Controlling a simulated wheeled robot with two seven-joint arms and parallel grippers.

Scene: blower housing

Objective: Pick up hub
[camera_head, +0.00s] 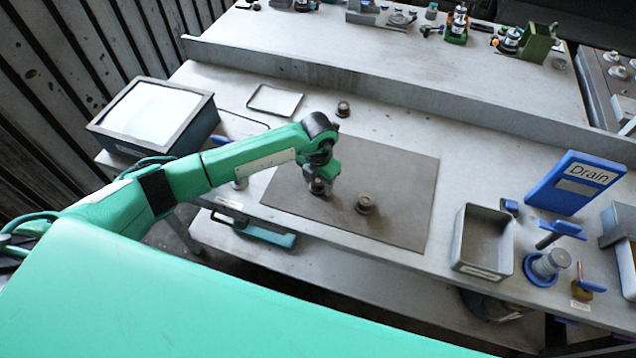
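A small dark round flanged part (364,205), which looks like a hub, stands on the grey-brown mat (405,185) in the middle of the bench. A similar small dark part (343,108) stands on the bench just behind the mat. I cannot tell for sure which of them is the hub. My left gripper (319,188) points down over the mat, a little left of the part on it and apart from it. Its fingers are dark, small and partly covered by the wrist, so their opening is unclear. My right gripper is not in view.
A grey open bin (457,250) stands right of the mat, with a blue "Drain" sign (573,183) and blue-handled tools beyond. A large framed tray (193,135) is at the left. A shallow tray (274,100) lies behind the mat. The mat's right side is clear.

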